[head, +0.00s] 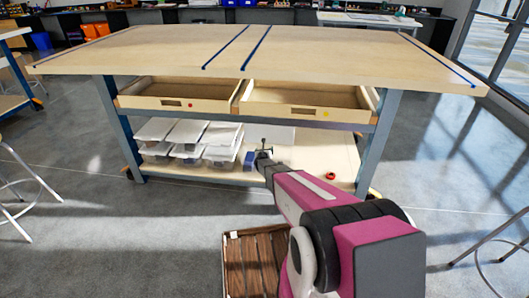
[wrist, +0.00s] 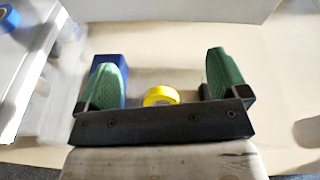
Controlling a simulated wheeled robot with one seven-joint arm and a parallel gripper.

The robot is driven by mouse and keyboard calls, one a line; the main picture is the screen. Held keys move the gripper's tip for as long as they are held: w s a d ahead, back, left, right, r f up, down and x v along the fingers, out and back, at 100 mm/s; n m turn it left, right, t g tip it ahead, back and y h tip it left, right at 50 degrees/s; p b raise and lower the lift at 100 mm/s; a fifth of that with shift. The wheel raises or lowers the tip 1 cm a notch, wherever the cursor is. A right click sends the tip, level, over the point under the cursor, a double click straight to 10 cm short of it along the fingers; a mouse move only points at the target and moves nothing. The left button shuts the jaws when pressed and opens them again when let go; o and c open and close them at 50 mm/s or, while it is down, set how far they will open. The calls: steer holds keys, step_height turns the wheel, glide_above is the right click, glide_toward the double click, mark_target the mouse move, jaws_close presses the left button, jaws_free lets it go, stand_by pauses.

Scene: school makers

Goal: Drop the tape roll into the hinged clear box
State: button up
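A yellow tape roll (wrist: 160,95) lies on the lower shelf, between my two green fingers in the wrist view and touching neither. Its lower part is hidden behind my gripper's dark crossbar. My gripper (wrist: 165,72) is open and empty. In the head view my gripper (head: 263,155) reaches in over the lower shelf, under the drawers. Several clear boxes with whitish lids (head: 187,132) stand on the shelf to its left. I cannot tell which one is hinged. A pale box edge (wrist: 38,70) shows at the left in the wrist view.
A blue block (wrist: 108,75) stands behind my left finger. A blue roll (wrist: 8,18) is at the upper left. A red roll (head: 331,175) lies on the shelf (head: 315,150) at right. Two open drawers (head: 180,95) hang above. A brown crate (head: 250,262) is on the floor.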

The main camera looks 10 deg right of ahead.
steer(key=s+a+r+n+g+y, duration=0.35)
steer(key=s+r+n, duration=0.35)
steer(key=s+n, duration=0.4)
steer(key=s+a+r+n+g+y, duration=0.2)
steer(key=s+a+r+n+y, duration=0.3)
steer(key=s+n, duration=0.6)
steer(key=s+d+r+n+g+h, duration=0.1)
steer(key=s+r+n+g, duration=0.2)
steer(key=s+n, duration=0.2)
steer(key=s+d+r+n+g+h, duration=0.2)
steer(key=s+r+n+g, duration=0.1)
steer(key=s, duration=0.9)
steer(key=s+d+r+n+g+h, duration=0.1)
steer(key=s+d+r+n+g, duration=0.1)
steer(key=s+r+n, duration=0.3)
steer(key=s+n+g, duration=0.1)
steer(key=s+n, duration=0.1)
steer(key=s, duration=0.1)
steer(key=shift+s, duration=0.4)
steer(key=shift+d, duration=0.1)
